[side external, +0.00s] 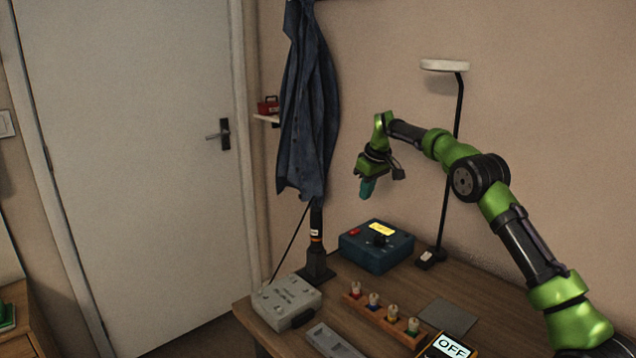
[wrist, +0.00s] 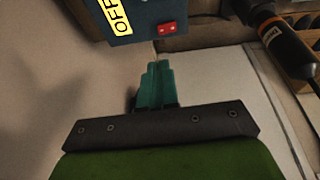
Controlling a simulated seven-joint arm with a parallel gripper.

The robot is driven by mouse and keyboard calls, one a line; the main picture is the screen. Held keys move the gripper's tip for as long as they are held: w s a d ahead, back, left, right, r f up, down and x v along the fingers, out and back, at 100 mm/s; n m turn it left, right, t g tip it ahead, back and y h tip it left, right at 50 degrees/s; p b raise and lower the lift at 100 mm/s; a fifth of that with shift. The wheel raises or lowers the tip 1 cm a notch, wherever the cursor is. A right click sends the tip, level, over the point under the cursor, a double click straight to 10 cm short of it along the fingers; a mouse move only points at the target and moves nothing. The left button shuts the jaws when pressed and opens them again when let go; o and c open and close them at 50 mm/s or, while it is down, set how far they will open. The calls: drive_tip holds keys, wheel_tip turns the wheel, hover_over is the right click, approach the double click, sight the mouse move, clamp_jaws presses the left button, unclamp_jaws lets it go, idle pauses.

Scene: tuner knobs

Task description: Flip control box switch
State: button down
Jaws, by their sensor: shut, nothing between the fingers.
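The control box (side external: 376,250) is a dark blue box standing toward the back of the desk. Its top has a yellow display (side external: 382,229), a black knob (side external: 379,240) and a small red switch (side external: 354,232). In the wrist view the box (wrist: 145,30) is cut by the top edge, with the red switch (wrist: 167,28) beside a yellow display (wrist: 122,17) that appears to read OFF. My gripper (side external: 367,192) has teal fingers, pointing down, well above the box and apart from it. The fingers are together and empty in the wrist view (wrist: 158,66).
A grey box (side external: 288,300) sits at the desk's front left. A wooden strip with several coloured pegs (side external: 383,318) lies in front. A black-and-orange tool (side external: 316,235) stands left of the control box, a lamp (side external: 447,160) right. A blue garment (side external: 305,110) hangs behind.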

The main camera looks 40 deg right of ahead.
drive_tip(key=shift+d+v, duration=0.1)
drive_tip(key=shift+v, duration=0.6)
drive_tip(key=shift+d+v, duration=0.15)
drive_tip(key=shift+v, duration=0.55)
drive_tip(key=shift+w+a+r, duration=0.1)
drive_tip(key=shift+w+a, duration=0.05)
drive_tip(key=shift+a, duration=0.55)
approach(356, 229)
drive_tip(key=x, duration=0.5)
drive_tip(key=shift+w+a, duration=0.1)
drive_tip(key=shift+w, duration=0.1)
drive_tip(key=shift+f, duration=0.7)
